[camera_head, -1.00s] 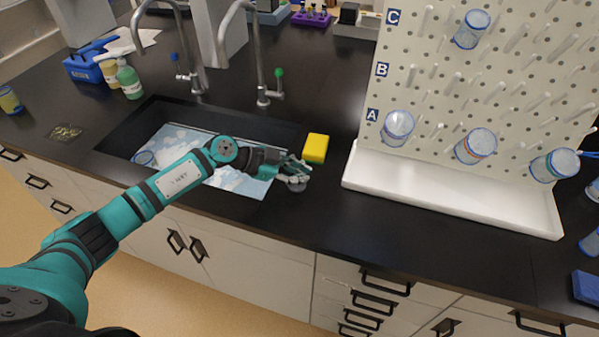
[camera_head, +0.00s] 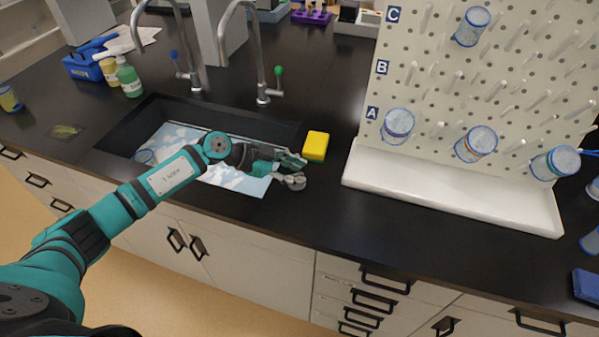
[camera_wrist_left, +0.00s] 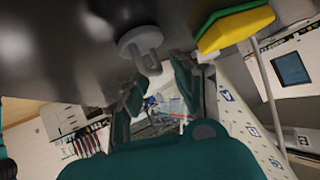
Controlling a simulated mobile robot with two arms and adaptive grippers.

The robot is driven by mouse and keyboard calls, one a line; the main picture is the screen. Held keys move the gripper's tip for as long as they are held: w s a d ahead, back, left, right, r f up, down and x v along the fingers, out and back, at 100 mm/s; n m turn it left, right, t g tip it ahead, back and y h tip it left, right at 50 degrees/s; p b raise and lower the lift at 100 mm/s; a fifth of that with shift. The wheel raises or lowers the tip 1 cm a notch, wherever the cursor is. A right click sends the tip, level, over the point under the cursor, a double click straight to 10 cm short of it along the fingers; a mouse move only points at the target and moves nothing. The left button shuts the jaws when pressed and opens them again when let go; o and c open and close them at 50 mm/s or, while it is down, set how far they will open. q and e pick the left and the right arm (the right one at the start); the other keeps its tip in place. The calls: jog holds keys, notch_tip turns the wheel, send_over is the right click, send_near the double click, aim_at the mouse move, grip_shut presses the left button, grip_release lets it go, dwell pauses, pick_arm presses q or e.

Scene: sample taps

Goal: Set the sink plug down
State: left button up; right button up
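The sink plug (camera_head: 293,182) is a small grey disc with a raised grip. It rests on the black counter just right of the sink's front right corner. It also shows in the left wrist view (camera_wrist_left: 140,40), its grip pointing toward my fingers. My left gripper (camera_head: 286,166) is right by the plug, low over the counter. In the left wrist view its two fingers (camera_wrist_left: 157,88) stand apart with nothing held between them, and the plug's grip lies just beyond the tips. My right gripper is not in view.
A yellow sponge (camera_head: 316,145) lies close behind the left gripper. The sink (camera_head: 118,144) is to the left, with two taps (camera_head: 263,92) behind it. A pegboard (camera_head: 480,100) with a white tray (camera_head: 450,192) stands to the right. The counter in front of the tray is clear.

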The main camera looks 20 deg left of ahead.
pick_arm(q)
jog(key=b+v, duration=0.1)
jog(key=v, duration=0.9)
jog(key=shift+a+r+b, duration=0.2)
jog(key=shift+a+b, duration=0.05)
jog(key=shift+b, duration=0.05)
jog(key=shift+s, duration=0.15)
